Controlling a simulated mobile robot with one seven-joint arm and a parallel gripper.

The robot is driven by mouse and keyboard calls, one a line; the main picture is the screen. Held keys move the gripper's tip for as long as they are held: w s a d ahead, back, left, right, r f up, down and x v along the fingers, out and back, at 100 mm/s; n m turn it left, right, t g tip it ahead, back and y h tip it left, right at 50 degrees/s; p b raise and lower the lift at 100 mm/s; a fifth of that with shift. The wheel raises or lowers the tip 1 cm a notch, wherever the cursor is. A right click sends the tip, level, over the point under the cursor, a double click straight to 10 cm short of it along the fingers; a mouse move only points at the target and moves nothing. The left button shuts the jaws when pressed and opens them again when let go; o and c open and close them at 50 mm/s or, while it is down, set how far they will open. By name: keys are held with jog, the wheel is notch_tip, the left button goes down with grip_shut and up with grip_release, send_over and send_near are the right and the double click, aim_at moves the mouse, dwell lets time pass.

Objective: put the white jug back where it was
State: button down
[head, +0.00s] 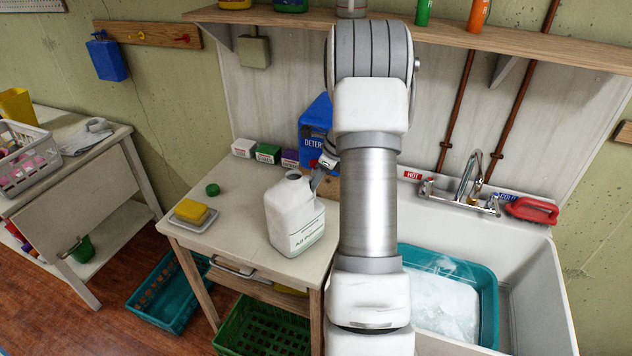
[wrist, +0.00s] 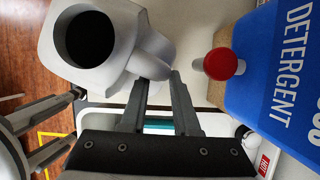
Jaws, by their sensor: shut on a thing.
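The white jug (head: 293,220) is upright at the right part of the small white-topped table (head: 232,235). Its mouth is open and uncapped; I cannot tell for sure whether its base touches the tabletop. My gripper (head: 322,172) is at the jug's upper right side, partly hidden by my arm. In the wrist view, the fingers of my gripper (wrist: 158,88) are shut on the handle of the jug (wrist: 110,25), beside its dark round mouth. A green cap (head: 212,190) lies on the table, left of the jug.
Small boxes (head: 268,153) line the table's back. A yellow sponge on a dish (head: 190,220) lies at left. The sink (head: 530,300) holds a teal basin (head: 488,300).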

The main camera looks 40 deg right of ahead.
jog(key=c, duration=0.7)
grip_release()
jog(key=shift+o, duration=0.2)
jog(key=v, duration=1.2)
jog(key=shift+r, duration=0.1)
